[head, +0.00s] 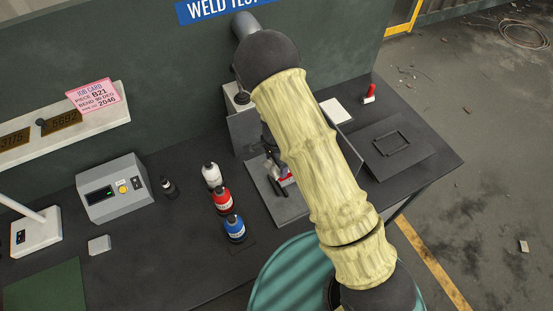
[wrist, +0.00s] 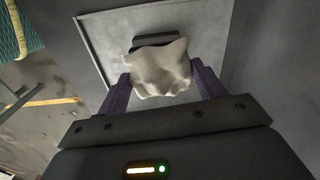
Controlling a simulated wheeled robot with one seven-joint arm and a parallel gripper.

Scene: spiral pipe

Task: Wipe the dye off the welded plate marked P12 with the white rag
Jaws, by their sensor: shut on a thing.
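The white rag (wrist: 160,68) is bunched between the two fingers of my gripper (wrist: 160,88) in the wrist view. My gripper is shut on it. Behind the rag is a pale grey tray (wrist: 105,30), with a dark flat piece (wrist: 155,41) partly covered by the rag. I cannot tell whether the rag touches it. In the head view, my arm hides most of the gripper and rag. The grey tray (head: 292,210) shows there, with a small red and white patch (head: 286,180) beside my arm. No P12 mark is readable.
White, red (head: 222,201) and blue (head: 235,228) bottles stand left of the tray. A grey box with a display (head: 113,190) is farther left. Upright grey panels (head: 244,130) stand behind the tray. A dark tray (head: 392,146) and a small red item (head: 369,93) are at right.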

